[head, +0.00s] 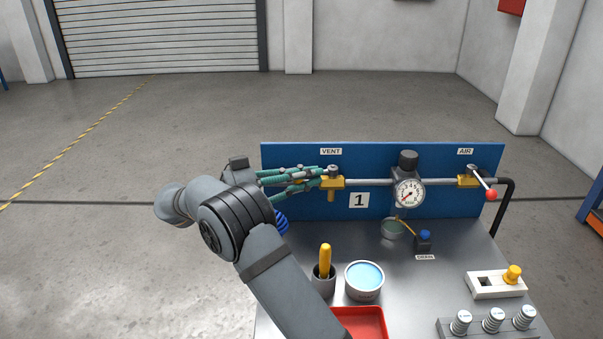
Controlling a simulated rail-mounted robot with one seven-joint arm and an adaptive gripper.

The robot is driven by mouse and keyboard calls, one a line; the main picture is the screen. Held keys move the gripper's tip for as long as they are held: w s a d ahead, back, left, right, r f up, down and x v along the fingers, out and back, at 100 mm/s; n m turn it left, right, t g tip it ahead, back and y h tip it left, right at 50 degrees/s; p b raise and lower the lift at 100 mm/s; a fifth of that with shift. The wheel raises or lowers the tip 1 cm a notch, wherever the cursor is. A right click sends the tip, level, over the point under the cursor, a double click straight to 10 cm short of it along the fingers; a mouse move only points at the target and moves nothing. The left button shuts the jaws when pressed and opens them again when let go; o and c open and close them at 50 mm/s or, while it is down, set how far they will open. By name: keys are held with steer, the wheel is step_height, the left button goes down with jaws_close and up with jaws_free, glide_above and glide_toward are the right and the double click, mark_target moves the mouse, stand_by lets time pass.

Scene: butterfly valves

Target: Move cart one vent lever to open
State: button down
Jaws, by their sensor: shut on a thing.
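Cart one is a grey-topped bench with a blue back panel (440,206) marked "1". The vent valve (332,184) is a brass body under the "VENT" label, at the left end of the grey pipe. Only the hub of the vent lever (333,169) shows; its arm and end are hidden by my fingers. My gripper (321,177) has green fingers and reaches in from the left, pointing right. It is shut on the vent lever beside the valve. The lever's exact angle cannot be told.
A gauge (408,193) with a dark knob sits mid-pipe. The air lever (482,180) with a red ball slants down right.

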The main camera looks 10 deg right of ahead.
steer(key=shift+w+r, duration=0.1)
steer(key=c, duration=1.9)
jaws_free()
steer(key=shift+o, duration=0.2)
steer(key=shift+a, duration=0.1)
steer(key=v, duration=1.1)
steer(key=shift+s+a, duration=0.25)
steer(key=shift+a, duration=0.1)
